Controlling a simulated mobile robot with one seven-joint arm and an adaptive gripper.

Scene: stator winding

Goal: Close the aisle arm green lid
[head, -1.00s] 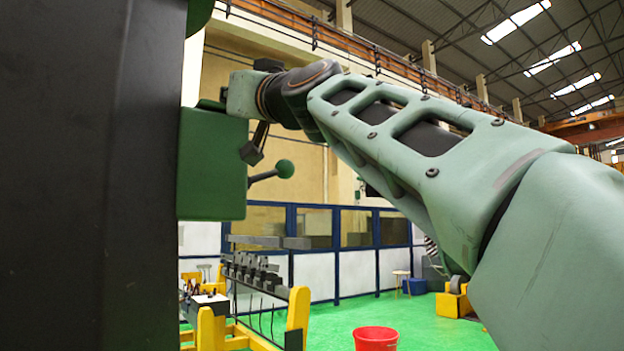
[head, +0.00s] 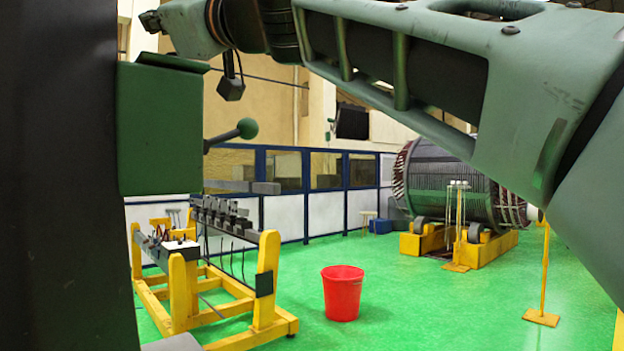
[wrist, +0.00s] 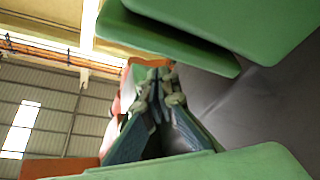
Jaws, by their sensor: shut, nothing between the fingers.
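In the wrist view, green slabs lie above (wrist: 240,25) and below my gripper; I cannot tell which is the lid. My gripper (wrist: 158,75) is shut and empty, pointing between these slabs. Contact is not clear. In the head view my wrist is just above the box, and the fingertips are hidden.
The dark column (head: 60,180) fills the left side. A yellow stand (head: 265,290), a red bucket (head: 342,292) and a large stator (head: 440,185) on yellow supports stand on the green floor. Open floor lies around the bucket.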

